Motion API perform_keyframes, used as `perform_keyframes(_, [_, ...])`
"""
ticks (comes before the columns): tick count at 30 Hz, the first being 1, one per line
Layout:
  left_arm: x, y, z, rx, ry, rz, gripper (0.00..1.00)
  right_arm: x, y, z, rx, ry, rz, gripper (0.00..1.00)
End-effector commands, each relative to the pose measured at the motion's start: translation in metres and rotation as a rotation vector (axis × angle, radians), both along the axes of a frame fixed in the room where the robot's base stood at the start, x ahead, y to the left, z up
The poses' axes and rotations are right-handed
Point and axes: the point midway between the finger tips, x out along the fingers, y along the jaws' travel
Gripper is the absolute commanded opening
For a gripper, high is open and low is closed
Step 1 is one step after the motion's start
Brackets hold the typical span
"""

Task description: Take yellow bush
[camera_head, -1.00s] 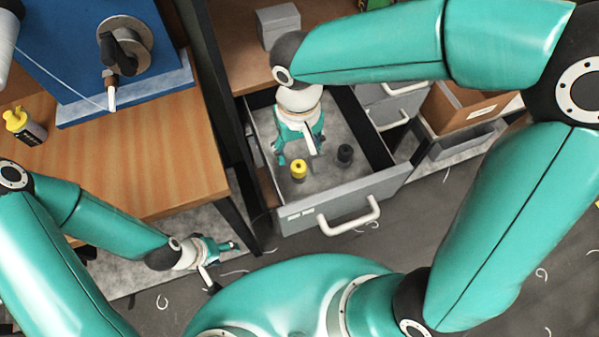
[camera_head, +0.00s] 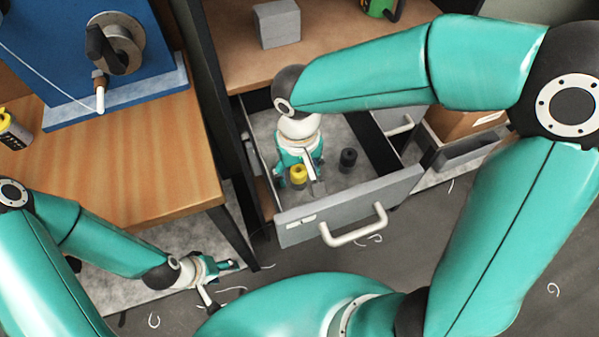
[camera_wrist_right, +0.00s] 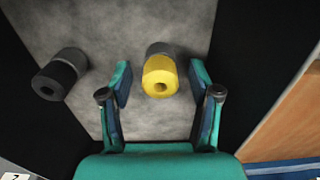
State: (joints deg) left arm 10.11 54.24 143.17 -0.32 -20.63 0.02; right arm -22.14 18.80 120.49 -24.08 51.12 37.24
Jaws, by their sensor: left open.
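The yellow bush (camera_head: 298,175) stands in the open grey drawer (camera_head: 350,205). In the right wrist view the yellow bush (camera_wrist_right: 160,76) shows its round top with a hole, between and slightly beyond the fingertips. My right gripper (camera_head: 300,182) reaches down into the drawer, with its fingers open on either side of the bush. In the right wrist view the right gripper (camera_wrist_right: 160,82) is open, with gaps between both fingers and the bush. My left gripper (camera_head: 225,278) is empty and open, low beside the workbench at the lower left.
A black bush (camera_head: 348,158) stands in the drawer to the right of the yellow one; it also shows in the wrist view (camera_wrist_right: 60,74). The drawer walls and handle (camera_head: 352,230) are close. A grey block (camera_head: 277,24) sits on the cabinet top. A wooden bench (camera_head: 130,170) is left.

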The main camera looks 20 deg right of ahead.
Motion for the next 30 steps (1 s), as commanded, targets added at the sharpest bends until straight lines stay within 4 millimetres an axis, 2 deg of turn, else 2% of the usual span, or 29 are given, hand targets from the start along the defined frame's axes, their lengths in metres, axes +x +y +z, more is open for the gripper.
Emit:
perform_keyframes(1, [0.000, 0.000, 0.000, 0.000, 0.000, 0.000, 0.58, 0.000, 0.000, 0.000, 0.000, 0.000, 0.000, 0.54])
perform_keyframes(11, [0.000, 0.000, 0.000, 0.000, 0.000, 0.000, 0.58, 0.000, 0.000, 0.000, 0.000, 0.000, 0.001, 0.00])
perform_keyframes(30, [0.000, 0.000, 0.008, 0.000, 0.000, 0.000, 0.58, 0.000, 0.000, 0.012, 0.000, -0.001, 0.001, 0.00])
